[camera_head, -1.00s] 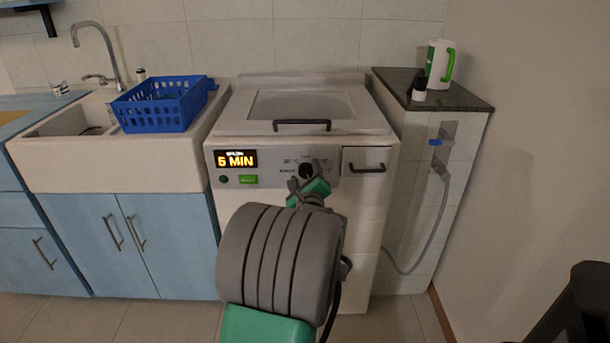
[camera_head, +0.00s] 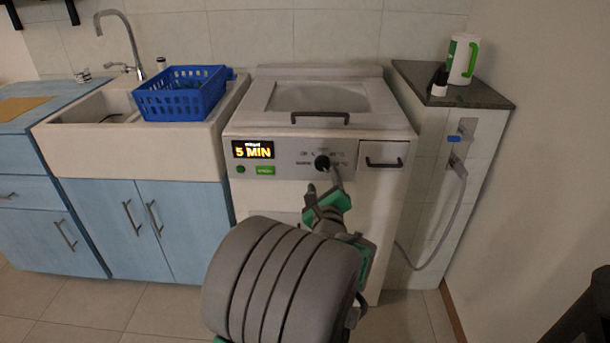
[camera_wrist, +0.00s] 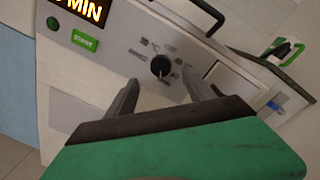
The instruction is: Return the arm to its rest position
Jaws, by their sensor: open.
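My gripper (camera_head: 322,192) is in front of the washing machine's control panel, just below the black dial (camera_head: 322,163). In the wrist view my gripper (camera_wrist: 165,95) has its two grey fingers apart, with nothing between them. The dial (camera_wrist: 161,66) lies beyond the fingertips in that view, and a gap between them cannot be measured. The white washing machine (camera_head: 290,215) has a display (camera_head: 253,150) reading 5 MIN and a green start button (camera_head: 265,170). My grey and green arm hides part of the machine's lower front.
A lid handle (camera_head: 305,118) and a drawer handle (camera_head: 384,162) stick out from the machine. A sink cabinet with a blue basket (camera_head: 183,94) stands left. A counter with a white and green container (camera_head: 462,58) and a hose (camera_head: 450,210) is right. The floor at left is clear.

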